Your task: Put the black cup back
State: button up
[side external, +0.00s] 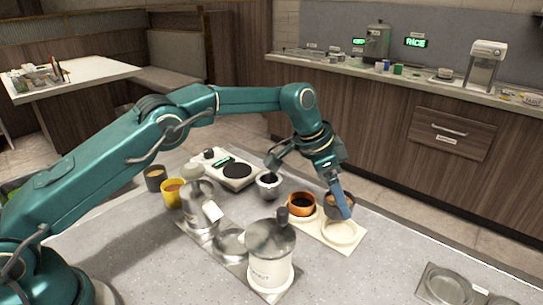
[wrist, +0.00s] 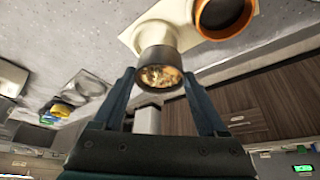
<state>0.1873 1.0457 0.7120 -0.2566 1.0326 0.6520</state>
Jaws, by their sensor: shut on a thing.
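My gripper (wrist: 158,75) is shut on the black cup (wrist: 156,53), with one blue finger on each side of it. The cup has a brownish, speckled inside in the wrist view. In the side view, my gripper (side external: 341,205) points down and holds the cup over the right-hand round well of a cream two-well tray (side external: 353,245). I cannot tell whether the cup's base touches the tray. An orange cup (side external: 301,205) with dark contents sits in the other well; it also shows in the wrist view (wrist: 222,14).
A lidded pot (side external: 270,262) stands close in front of the tray, with a metal canister (side external: 200,215) to its left. A small grey cup (side external: 268,187), a hot plate (side external: 236,172), a yellow cup (side external: 171,195) and a dark cup (side external: 154,178) stand behind.

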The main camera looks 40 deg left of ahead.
aim_at(340, 216)
jog(key=shift+d+f, duration=0.55)
jog(key=shift+d, duration=0.1)
jog(key=shift+f, duration=1.85)
jog(key=shift+f, duration=0.1)
jog(key=o, duration=1.5)
